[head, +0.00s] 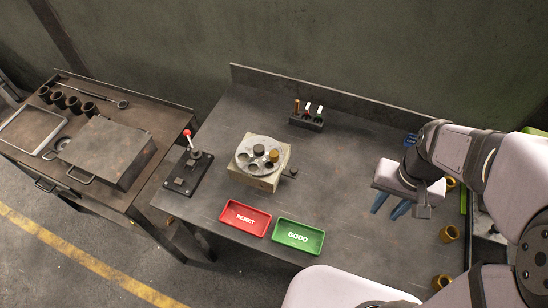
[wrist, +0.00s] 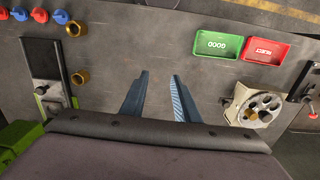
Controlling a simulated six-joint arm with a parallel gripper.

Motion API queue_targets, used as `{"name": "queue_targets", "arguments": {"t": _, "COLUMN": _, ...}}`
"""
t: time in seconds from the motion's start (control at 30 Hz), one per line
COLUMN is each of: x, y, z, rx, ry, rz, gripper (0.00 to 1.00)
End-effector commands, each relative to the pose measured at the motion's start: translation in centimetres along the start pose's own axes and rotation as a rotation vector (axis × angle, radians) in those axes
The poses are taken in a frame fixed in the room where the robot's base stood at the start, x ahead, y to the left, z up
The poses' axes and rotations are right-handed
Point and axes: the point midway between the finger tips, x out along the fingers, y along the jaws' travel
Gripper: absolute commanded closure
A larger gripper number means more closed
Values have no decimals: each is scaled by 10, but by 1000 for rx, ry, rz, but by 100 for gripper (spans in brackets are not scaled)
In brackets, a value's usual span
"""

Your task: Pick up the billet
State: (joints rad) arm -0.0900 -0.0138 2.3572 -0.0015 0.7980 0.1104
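A round grey plate with several holes (head: 244,158) sits on a pale block. I cannot tell which cylinder is meant.
A red REJECT tray (head: 246,218) and a green GOOD tray (head: 298,237) lie at the bench's front. A red-knobbed lever (head: 187,150) stands left of the plate, a small tool rack (head: 307,119) behind. Brass rings (head: 449,233) lie at the right. The bench between plate and gripper is clear.

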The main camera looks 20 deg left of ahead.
Motion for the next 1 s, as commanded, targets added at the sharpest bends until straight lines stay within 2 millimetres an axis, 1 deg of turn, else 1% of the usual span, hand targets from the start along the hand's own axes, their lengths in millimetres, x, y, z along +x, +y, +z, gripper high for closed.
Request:
{"name": "queue_targets", "arguments": {"t": 0.03, "x": 6, "y": -12, "z": -17, "rx": 0, "ry": 1, "rz": 0, "gripper": 72}}
{"name": "queue_targets", "arguments": {"t": 0.17, "x": 10, "y": -49, "z": -60, "rx": 22, "ry": -2, "rz": 0, "gripper": 72}}
{"name": "queue_targets", "arguments": {"t": 0.2, "x": 11, "y": -62, "z": -73, "rx": 30, "ry": -2, "rz": 0, "gripper": 72}}
{"name": "queue_targets", "arguments": {"t": 0.27, "x": 14, "y": -84, "z": -90, "rx": 42, "ry": -3, "rz": 1, "gripper": 72}}
{"name": "queue_targets", "arguments": {"t": 0.3, "x": 16, "y": -99, "z": -100, "rx": 49, "ry": -3, "rz": 1, "gripper": 72}}
{"name": "queue_targets", "arguments": {"t": 0.37, "x": 20, "y": -122, "z": -114, "rx": 62, "ry": -3, "rz": 1, "gripper": 72}}
{"name": "queue_targets", "arguments": {"t": 0.4, "x": 23, "y": -138, "z": -122, "rx": 69, "ry": -3, "rz": 1, "gripper": 72}}
{"name": "queue_targets", "arguments": {"t": 0.47, "x": 28, "y": -163, "z": -132, "rx": 82, "ry": -3, "rz": 1, "gripper": 72}}
{"name": "queue_targets", "arguments": {"t": 0.5, "x": 32, "y": -180, "z": -137, "rx": 90, "ry": -4, "rz": 2, "gripper": 72}}
{"name": "queue_targets", "arguments": {"t": 0.57, "x": 38, "y": -206, "z": -143, "rx": 101, "ry": -4, "rz": 1, "gripper": 72}}
{"name": "queue_targets", "arguments": {"t": 0.6, "x": 42, "y": -222, "z": -146, "rx": 109, "ry": -4, "rz": 2, "gripper": 72}}
{"name": "queue_targets", "arguments": {"t": 0.7, "x": 51, "y": -260, "z": -149, "rx": 127, "ry": -3, "rz": 2, "gripper": 72}}
{"name": "queue_targets", "arguments": {"t": 0.8, "x": 59, "y": -291, "z": -147, "rx": 144, "ry": -2, "rz": 1, "gripper": 72}}
{"name": "queue_targets", "arguments": {"t": 0.9, "x": 65, "y": -313, "z": -144, "rx": 156, "ry": -2, "rz": 0, "gripper": 72}}
{"name": "queue_targets", "arguments": {"t": 1.0, "x": 68, "y": -326, "z": -142, "rx": 165, "ry": -1, "rz": 0, "gripper": 72}}
